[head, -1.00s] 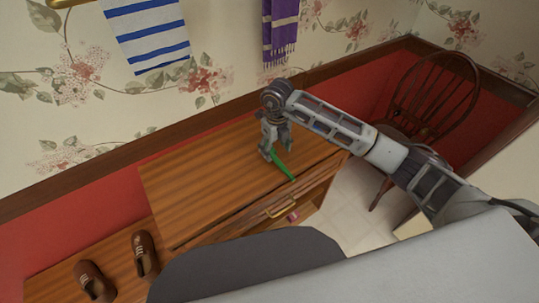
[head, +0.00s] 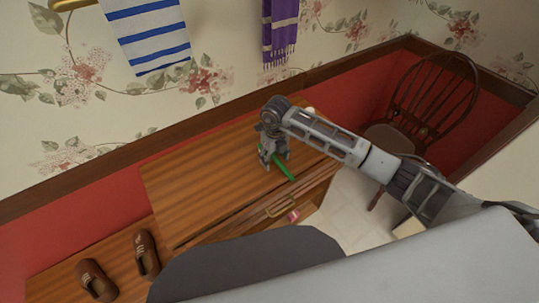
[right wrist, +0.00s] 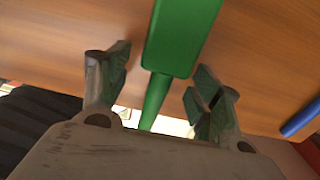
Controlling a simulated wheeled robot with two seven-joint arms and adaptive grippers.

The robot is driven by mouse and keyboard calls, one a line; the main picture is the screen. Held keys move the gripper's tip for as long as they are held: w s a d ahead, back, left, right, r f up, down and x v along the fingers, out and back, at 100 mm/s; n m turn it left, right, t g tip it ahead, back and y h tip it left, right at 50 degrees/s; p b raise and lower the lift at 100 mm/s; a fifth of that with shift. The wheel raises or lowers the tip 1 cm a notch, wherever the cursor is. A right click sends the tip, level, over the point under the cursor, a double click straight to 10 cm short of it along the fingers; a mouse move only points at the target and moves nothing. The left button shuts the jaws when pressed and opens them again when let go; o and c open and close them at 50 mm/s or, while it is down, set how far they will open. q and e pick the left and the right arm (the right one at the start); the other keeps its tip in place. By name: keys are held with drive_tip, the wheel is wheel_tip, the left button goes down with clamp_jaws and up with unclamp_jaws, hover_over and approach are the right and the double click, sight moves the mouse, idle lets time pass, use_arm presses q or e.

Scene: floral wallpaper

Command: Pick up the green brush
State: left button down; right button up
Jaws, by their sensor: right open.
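The green brush (head: 284,168) lies on the wooden cabinet top (head: 200,180), its handle end toward the cabinet's front edge. My right gripper (head: 273,165) is over the brush in the head view and hides part of it. In the right wrist view the green brush (right wrist: 182,40) lies between the open fingers of my right gripper (right wrist: 155,90), with its wide part beyond the fingertips and its narrow handle running back between them. The fingers are apart from it on both sides. My left gripper is not in view.
A blue object (right wrist: 300,120) lies at the right in the right wrist view. Brown shoes (head: 146,254) stand on a lower wooden surface at left. A dark chair (head: 430,100) stands at right. The cabinet top's left part is clear.

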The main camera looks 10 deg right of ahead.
sight(275, 156)
drive_tip(key=shift+c, duration=1.5)
drive_tip(key=c, duration=1)
drive_tip(key=shift+r, duration=0.4)
wheel_tip(275, 156, up, 8)
drive_tip(key=shift+r+b, duration=0.2)
drive_tip(key=shift+b, duration=0.2)
drive_tip(key=shift+r, duration=0.4)
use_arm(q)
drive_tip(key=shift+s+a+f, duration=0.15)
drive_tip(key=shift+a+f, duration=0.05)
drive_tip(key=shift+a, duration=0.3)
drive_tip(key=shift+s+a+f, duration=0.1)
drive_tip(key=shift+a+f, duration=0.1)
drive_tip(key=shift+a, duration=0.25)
